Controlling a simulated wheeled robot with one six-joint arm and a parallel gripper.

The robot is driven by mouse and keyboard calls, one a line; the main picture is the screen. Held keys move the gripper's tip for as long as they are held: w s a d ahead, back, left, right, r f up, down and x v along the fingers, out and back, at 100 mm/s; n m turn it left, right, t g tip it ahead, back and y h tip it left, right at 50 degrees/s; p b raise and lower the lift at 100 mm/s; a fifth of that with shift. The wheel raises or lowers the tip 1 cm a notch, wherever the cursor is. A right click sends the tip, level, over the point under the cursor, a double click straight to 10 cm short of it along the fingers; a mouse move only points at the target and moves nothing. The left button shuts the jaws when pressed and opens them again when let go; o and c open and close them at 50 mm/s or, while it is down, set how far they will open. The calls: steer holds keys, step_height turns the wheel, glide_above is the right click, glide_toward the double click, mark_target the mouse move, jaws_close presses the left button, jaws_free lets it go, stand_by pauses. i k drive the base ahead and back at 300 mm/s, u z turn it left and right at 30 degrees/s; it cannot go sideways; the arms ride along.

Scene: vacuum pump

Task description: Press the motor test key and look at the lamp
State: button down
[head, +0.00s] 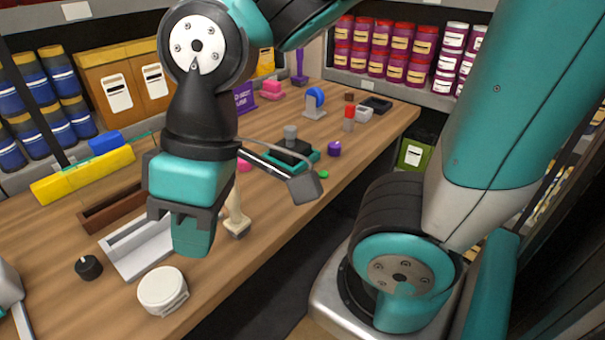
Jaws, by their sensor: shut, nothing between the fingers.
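My gripper (192,238) points down over the near part of the wooden bench, fingers together and empty. It hides part of the bench behind it. A teal and black unit with a grey cylinder on top (291,134) stands farther back on the bench, right of my gripper. Near it are a small purple knob-like piece (334,148) and a flat green round piece (323,174). A red-topped upright piece (349,112) stands farther back. I cannot tell which piece is the motor test key or which is the lamp, nor whether any lamp is lit.
A white round container (163,290), a black knob (88,267) and a light grey tray (128,268) lie near my gripper. A beige-handled tool (237,222) stands just right of it. Shelves of jars line the back.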

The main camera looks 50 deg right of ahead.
mark_target(323, 175)
steer(key=u, duration=0.9)
steer(key=k, duration=0.65)
steer(key=z, duration=0.55)
